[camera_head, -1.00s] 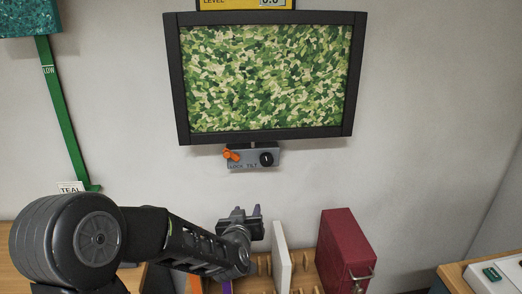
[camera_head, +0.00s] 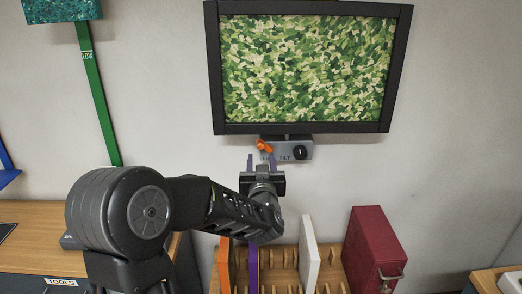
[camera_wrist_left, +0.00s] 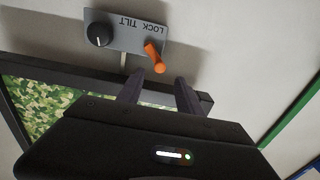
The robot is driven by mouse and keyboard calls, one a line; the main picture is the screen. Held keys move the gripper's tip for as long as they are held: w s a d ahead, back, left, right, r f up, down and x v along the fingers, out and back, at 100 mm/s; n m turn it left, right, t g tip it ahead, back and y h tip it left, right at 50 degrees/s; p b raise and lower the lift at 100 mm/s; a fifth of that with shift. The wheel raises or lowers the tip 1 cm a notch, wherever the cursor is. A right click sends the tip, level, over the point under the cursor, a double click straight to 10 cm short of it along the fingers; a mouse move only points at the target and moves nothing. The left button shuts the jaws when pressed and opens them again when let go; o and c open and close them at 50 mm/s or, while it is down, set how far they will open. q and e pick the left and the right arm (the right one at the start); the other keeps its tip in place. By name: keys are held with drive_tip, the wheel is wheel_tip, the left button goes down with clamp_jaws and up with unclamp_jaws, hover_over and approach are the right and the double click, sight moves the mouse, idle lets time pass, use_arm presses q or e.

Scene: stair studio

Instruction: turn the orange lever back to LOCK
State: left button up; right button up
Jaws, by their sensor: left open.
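The orange lever (camera_head: 264,146) sits on the left part of a small grey panel (camera_head: 288,150) under the framed picture. In the left wrist view the lever (camera_wrist_left: 155,57) sticks out slantwise near the word LOCK (camera_wrist_left: 153,28). A black knob (camera_head: 299,152) is beside it, near the word TILT. My left gripper (camera_head: 261,162) is open and empty, its two fingers pointing up just below the lever. In the left wrist view the fingertips (camera_wrist_left: 160,80) are apart, with the lever's end near the gap between them. I cannot tell whether they touch it. The right gripper is not in view.
The framed green picture (camera_head: 305,130) hangs directly above the panel. Below stand a wooden rack (camera_head: 280,272) with upright boards, a white board (camera_head: 309,255) and a dark red box (camera_head: 372,250). The wall around the panel is bare.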

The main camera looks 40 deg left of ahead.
sight(261, 147)
use_arm(q)
drive_tip(key=p+x, duration=0.1)
drive_tip(key=x, duration=0.5)
drive_tip(key=shift+c, duration=0.3)
clamp_jaws()
